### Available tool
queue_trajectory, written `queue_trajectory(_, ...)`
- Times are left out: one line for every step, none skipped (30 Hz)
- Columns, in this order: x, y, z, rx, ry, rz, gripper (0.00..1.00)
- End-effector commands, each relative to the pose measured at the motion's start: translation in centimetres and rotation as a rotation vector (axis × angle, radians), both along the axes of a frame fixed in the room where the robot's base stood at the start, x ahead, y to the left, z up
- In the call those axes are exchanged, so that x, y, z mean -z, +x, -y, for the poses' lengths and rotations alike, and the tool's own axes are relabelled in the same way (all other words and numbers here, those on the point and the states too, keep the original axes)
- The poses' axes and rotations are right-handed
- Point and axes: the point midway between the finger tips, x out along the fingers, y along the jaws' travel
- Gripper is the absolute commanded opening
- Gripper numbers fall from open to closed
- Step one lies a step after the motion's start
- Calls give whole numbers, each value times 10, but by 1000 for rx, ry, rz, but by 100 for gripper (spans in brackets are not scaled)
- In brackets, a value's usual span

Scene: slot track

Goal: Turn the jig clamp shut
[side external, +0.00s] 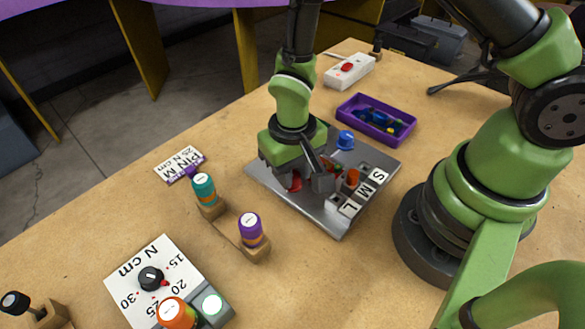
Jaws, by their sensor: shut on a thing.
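The grey metal jig plate (345,222) lies on the table, with blocks marked S, M and L (364,188) along its right side. My gripper (322,182) is low over the plate, its dark fingers pointing down and shut on a part of the jig clamp. That part is mostly hidden by the fingers and the green gripper body. A bit of red (295,184) shows under the gripper's left side. A small orange piece (353,177) stands just right of the fingers. A blue knob (345,139) sits at the plate's back edge. I cannot tell the clamp's angle.
Teal-orange (204,188) and purple (250,228) drivers stand in wooden holders left of the plate. A torque dial board (150,255) and an orange-topped driver (177,314) are at front left. A purple tray (398,137) and white switch box (349,72) lie behind.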

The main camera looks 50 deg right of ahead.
Motion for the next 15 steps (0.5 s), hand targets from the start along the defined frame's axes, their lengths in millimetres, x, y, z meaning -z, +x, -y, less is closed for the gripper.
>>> queue_trajectory(0, -1, 0, 7, -2, -5, 3)
queue_trajectory(0, -1, 0, 10, -2, -5, 3)
queue_trajectory(0, -1, 0, 12, -2, -5, 3)
queue_trajectory(0, -1, 0, 13, -2, -5, 3)
queue_trajectory(0, -1, 0, 14, -2, -5, 3)
queue_trajectory(0, -1, 0, 15, -2, -5, 3)
queue_trajectory(0, -1, 0, 15, -2, -5, 3)
queue_trajectory(0, -1, 0, 15, -2, -5, 3)
queue_trajectory(0, -1, 0, 15, -2, -5, 3)
queue_trajectory(0, -1, 0, 14, -2, -5, 3)
queue_trajectory(0, -2, 0, 14, -2, -6, 3)
queue_trajectory(0, -2, 0, 14, -2, -6, 3)
queue_trajectory(0, -2, 0, 14, -2, -6, 3)
queue_trajectory(0, -2, 0, 14, -2, -6, 29)
queue_trajectory(0, -2, 0, 14, -2, -6, 38)
